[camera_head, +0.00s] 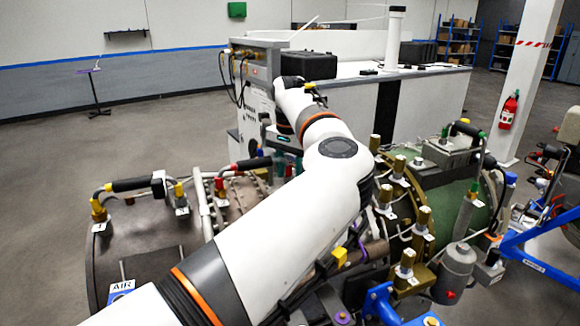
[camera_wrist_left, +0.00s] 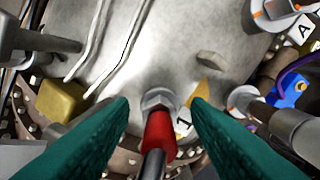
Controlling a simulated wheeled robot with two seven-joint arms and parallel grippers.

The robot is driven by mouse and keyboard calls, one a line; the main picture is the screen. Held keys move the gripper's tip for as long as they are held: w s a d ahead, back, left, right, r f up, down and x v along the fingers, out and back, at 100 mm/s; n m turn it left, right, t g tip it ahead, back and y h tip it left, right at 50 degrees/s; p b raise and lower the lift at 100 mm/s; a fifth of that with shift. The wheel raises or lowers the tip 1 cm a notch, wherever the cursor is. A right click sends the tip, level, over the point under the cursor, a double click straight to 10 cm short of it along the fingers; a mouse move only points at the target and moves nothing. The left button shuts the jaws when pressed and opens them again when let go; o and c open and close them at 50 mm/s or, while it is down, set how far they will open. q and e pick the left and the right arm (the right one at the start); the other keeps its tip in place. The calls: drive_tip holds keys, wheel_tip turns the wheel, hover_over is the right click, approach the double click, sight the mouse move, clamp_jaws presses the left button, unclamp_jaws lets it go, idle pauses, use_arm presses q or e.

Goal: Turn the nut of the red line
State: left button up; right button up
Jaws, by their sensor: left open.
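In the left wrist view a short red line (camera_wrist_left: 159,136) runs up from the bottom centre to a silver hex nut (camera_wrist_left: 158,99), against a grey metal casing. My left gripper (camera_wrist_left: 160,112) is open. Its two green fingers stand apart, one on each side of the red line and the nut, with visible gaps. In the head view my white left arm crosses the turbine, and its far end hides much of the gripper and the nut. A red fitting (camera_head: 220,184) shows left of the arm; I cannot tell if it belongs to the same line. My right gripper is not in view.
A yellow block (camera_wrist_left: 62,100) and thin pipes lie left of the nut; a blue fitting (camera_wrist_left: 288,92) and a purple cable lie right. The green turbine section (camera_head: 450,205) carries several brass fittings. A white cabinet (camera_head: 430,105) stands behind. Floor at left is mostly clear.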

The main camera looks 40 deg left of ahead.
use_arm(q)
drive_tip(key=shift+f, duration=0.1)
clamp_jaws()
drive_tip(key=shift+f+m+b, duration=0.1)
drive_tip(key=shift+m+b, duration=0.5)
drive_tip(key=shift+m, duration=0.5)
drive_tip(key=m, duration=0.2)
drive_tip(key=shift+m+b, duration=0.3)
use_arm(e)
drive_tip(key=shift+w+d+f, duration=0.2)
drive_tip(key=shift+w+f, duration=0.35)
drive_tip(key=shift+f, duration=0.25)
use_arm(q)
unclamp_jaws()
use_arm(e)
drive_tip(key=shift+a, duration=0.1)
use_arm(q)
drive_tip(key=shift+r, duration=0.2)
